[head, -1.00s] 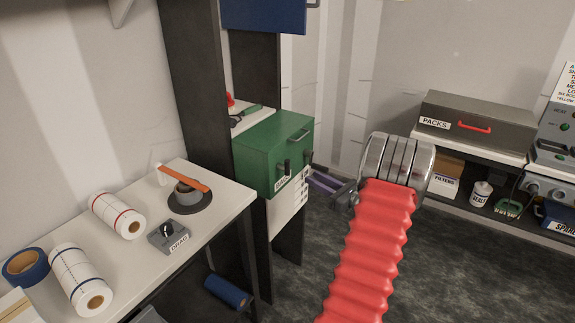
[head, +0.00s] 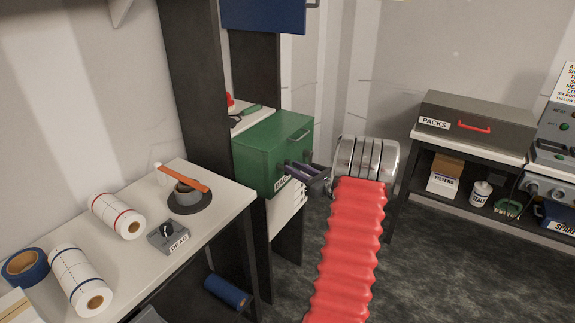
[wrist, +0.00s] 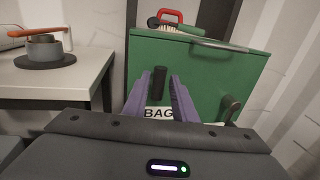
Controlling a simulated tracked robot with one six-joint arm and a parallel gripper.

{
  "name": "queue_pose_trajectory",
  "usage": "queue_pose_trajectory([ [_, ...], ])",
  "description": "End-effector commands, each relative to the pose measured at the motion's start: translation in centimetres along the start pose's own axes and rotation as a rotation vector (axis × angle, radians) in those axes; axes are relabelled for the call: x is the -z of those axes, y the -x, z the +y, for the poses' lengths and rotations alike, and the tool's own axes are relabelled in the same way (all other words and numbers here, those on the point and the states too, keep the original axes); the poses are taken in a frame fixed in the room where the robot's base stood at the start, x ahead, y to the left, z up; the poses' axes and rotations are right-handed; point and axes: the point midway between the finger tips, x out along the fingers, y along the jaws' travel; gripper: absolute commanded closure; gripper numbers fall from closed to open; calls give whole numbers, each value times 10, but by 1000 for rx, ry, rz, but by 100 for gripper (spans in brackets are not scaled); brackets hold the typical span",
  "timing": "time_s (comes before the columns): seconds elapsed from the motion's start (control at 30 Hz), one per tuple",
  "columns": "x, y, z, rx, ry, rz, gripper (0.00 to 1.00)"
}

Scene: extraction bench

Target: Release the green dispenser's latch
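The green dispenser (head: 262,152) hangs in the dark frame, with a BAG label (wrist: 158,113) on its front. In the wrist view its front has an upright black knob (wrist: 158,83) and, to the right, a tilted black lever (wrist: 230,107). I cannot tell for sure which is the latch. My gripper (head: 291,167) has purple fingers and is at the dispenser's front. In the wrist view my gripper (wrist: 159,88) is open, its fingers on either side of the upright knob with gaps showing. Contact is not visible. In the head view the fingers hide part of the front and label.
A white bench (head: 215,215) at left holds rolls, a DRAG box (head: 168,235) and a dark round stand with an orange strip (head: 183,179). A PACKS case (head: 475,124) is on the right bench. A red-handled object (wrist: 170,17) sits above the dispenser.

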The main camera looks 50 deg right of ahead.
Motion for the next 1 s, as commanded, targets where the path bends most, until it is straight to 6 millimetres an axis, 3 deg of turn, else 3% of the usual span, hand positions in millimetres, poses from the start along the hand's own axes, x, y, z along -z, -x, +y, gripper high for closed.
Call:
queue_pose_trajectory([
  [0.1,0,-19,1,-2,0,-1,75],
  [0.3,0,-39,1,-1,-1,-1,75],
  [0.67,0,-44,1,0,-1,0,75],
  [1.0,0,-44,1,-1,-1,0,98],
])
